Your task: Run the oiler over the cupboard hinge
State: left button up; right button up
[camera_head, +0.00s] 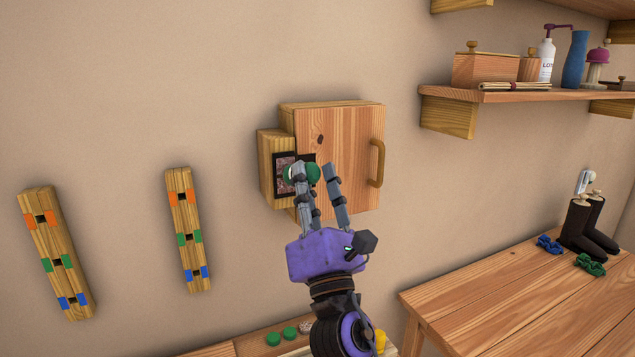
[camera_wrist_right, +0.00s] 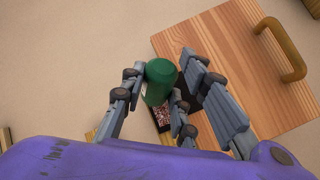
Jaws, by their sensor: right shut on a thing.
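The wooden cupboard (camera_head: 348,150) hangs on the wall, its door shut, with a handle (camera_head: 377,163) on the right. The hinge (camera_head: 286,172), a brown speckled plate in a dark frame, is at its left side; part of it also shows in the right wrist view (camera_wrist_right: 162,116). My right gripper (camera_head: 316,172) is shut on the green oiler (camera_head: 313,173), right in front of the hinge. In the right wrist view the oiler (camera_wrist_right: 160,80) sits between the fingers and covers part of the hinge. I cannot tell whether it touches the plate. My left gripper is not in view.
Two wooden strips with coloured tabs (camera_head: 57,250) (camera_head: 188,230) are on the wall at left. A shelf (camera_head: 500,95) with bottles and boxes is at upper right. A wooden bench (camera_head: 530,300) with boots (camera_head: 585,225) stands at lower right. Green round things (camera_head: 281,336) lie below.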

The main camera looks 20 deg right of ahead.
jog(key=shift+r+p, duration=0.4)
jog(key=shift+r, duration=0.25)
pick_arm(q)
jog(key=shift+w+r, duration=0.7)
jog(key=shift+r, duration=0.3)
pick_arm(e)
jog(key=d, duration=0.4)
jog(key=shift+f, duration=0.1)
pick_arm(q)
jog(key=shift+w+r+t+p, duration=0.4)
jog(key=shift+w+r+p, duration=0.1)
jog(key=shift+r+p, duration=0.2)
pick_arm(e)
jog(key=shift+s+d, duration=0.1)
jog(key=shift+s, duration=2.85)
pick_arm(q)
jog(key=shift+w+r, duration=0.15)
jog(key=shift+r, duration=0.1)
pick_arm(e)
jog(key=s, duration=0.3)
